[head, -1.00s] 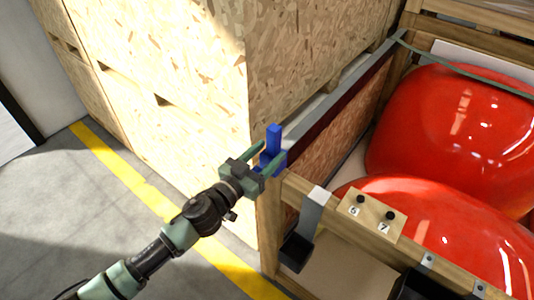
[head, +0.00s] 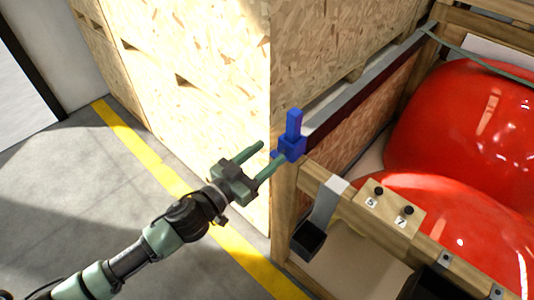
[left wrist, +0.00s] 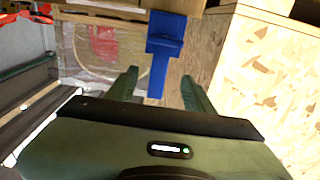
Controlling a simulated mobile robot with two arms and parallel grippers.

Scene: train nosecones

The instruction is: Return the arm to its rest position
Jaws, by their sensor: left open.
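My left gripper (head: 273,151) is open and empty, its two green fingers pointing up and right. A blue clamp-like piece (head: 292,140) sits upright at the corner of the wooden crate frame, just beyond the fingertips. In the left wrist view the blue piece (left wrist: 165,45) lies ahead of the open left gripper (left wrist: 160,76), with a gap to the fingers. In the head view one finger's tip overlaps the blue piece's lower edge. My right gripper is not in view.
A tall chipboard crate (head: 200,80) stands behind and left of the fingers. Red nosecones (head: 465,130) lie in the wooden frame (head: 285,205) at right, with a black holder (head: 308,241) on its front. Open grey floor (head: 60,200) with a yellow line (head: 150,165) is at left.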

